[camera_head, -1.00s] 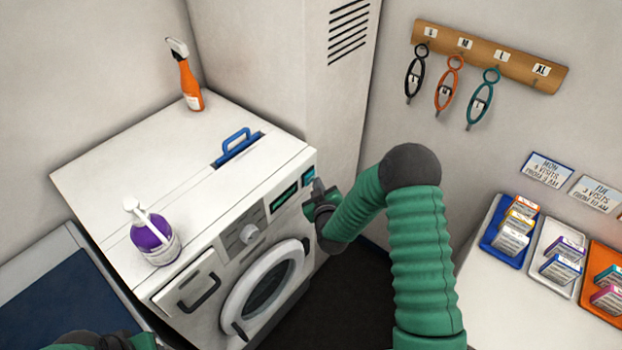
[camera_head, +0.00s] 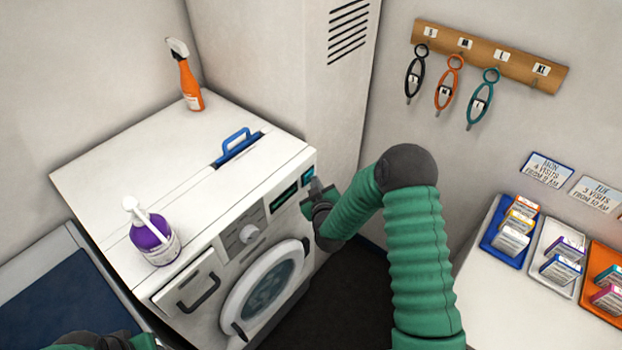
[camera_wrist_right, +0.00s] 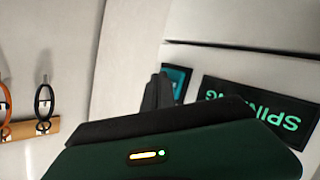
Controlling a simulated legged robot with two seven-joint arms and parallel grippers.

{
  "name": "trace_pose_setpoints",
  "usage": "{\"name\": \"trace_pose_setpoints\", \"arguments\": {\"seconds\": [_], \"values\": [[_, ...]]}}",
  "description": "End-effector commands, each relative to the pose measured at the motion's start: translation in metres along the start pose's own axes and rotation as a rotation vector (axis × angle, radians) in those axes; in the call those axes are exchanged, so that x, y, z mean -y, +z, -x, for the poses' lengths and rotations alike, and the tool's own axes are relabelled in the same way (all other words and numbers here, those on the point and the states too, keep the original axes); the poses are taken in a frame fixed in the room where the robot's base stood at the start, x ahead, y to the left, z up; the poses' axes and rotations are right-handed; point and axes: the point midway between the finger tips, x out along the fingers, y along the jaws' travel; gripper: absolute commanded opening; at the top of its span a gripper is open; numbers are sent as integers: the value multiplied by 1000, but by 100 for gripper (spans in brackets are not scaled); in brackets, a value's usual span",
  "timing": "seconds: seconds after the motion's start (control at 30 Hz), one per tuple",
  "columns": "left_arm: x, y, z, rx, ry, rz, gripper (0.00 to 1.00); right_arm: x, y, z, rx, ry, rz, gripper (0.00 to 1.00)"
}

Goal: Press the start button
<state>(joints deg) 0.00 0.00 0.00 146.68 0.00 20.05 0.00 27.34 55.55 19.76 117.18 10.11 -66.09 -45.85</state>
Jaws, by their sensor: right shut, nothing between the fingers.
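The white washing machine (camera_head: 215,165) stands at left. Its front panel has a dark display (camera_head: 284,198) and, to the right of it, a teal start button (camera_head: 308,176). In the right wrist view the display (camera_wrist_right: 265,110) reads "SPINNING" in green, upside down, and the teal button (camera_wrist_right: 178,80) is partly hidden behind my fingers. My right gripper (camera_head: 315,188) is shut and empty, its tips at the button; I cannot tell whether they touch it. It also shows in the wrist view (camera_wrist_right: 155,92). My left gripper (camera_head: 100,341) is only partly visible at the bottom left.
A purple bottle (camera_head: 155,242) and an orange spray bottle (camera_head: 188,80) stand on the machine, beside a blue handle (camera_head: 236,145). The round door (camera_head: 265,290) is closed. A tall cabinet (camera_head: 285,60) stands behind. Trays of boxes (camera_head: 490,240) lie on the right counter.

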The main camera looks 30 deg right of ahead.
Motion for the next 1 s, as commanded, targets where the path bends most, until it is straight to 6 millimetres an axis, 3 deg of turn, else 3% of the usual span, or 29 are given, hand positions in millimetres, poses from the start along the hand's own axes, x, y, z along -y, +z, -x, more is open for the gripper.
{"name": "trace_pose_setpoints", "arguments": {"seconds": [0.47, 1.0], "values": [[0, 0, 0, 0, 0, 0, 36, 1, -2, -2, -3, 0, 0, 0], [0, 0, 0, 0, 0, 0, 36, -8, 8, 12, -2, 0, 0, 0]]}}
